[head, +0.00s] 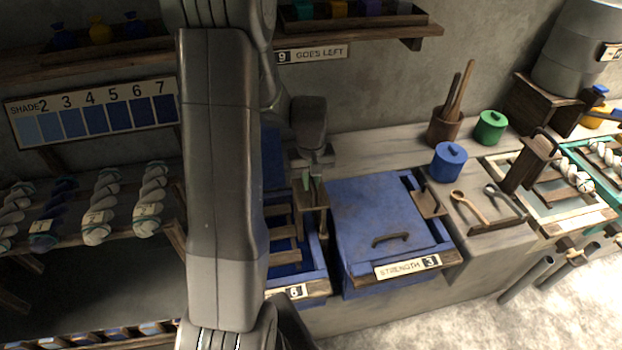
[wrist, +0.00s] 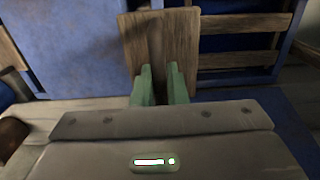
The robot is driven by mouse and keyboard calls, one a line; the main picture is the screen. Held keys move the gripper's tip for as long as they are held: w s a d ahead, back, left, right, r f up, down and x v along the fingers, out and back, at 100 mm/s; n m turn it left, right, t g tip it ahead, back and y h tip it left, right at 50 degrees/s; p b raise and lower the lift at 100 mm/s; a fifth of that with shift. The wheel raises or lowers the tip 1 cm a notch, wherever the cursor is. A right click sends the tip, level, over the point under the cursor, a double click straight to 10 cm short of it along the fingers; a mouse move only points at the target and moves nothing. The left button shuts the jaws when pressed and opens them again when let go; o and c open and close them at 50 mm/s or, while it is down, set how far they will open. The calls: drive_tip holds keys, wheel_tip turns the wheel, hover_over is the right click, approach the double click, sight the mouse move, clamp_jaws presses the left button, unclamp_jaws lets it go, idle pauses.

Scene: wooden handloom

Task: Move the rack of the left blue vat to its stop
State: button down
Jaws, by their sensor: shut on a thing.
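The left blue vat (head: 318,268) stands open at the middle of the head view, with a tag reading 6; my arm hides its left part. Its wooden rack (head: 284,233) shows as slats inside it, and in the wrist view (wrist: 240,42). An upright wooden plate (wrist: 140,45) stands at the rack's end. My gripper (head: 307,184) is over the vat's right side, its green fingertips (wrist: 164,84) shut at the plate. The exact grip is partly hidden. The rack's stop cannot be made out.
Right of it is a lidded blue vat (head: 375,215) tagged STRENGTH 3. A blue pot (head: 449,162), a green pot (head: 490,128) and spoons (head: 470,207) are on the counter further right. Skeins (head: 100,208) hang at the left. A shelf (head: 360,35) runs above.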

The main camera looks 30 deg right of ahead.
wheel_tip(320, 180, down, 16)
drive_tip(key=b, duration=1.2)
drive_tip(key=shift+s+r, duration=0.1)
drive_tip(key=shift+c, duration=1)
unclamp_jaws()
drive_tip(key=shift+r, duration=0.1)
wheel_tip(320, 180, up, 7)
drive_tip(key=p, duration=0.5)
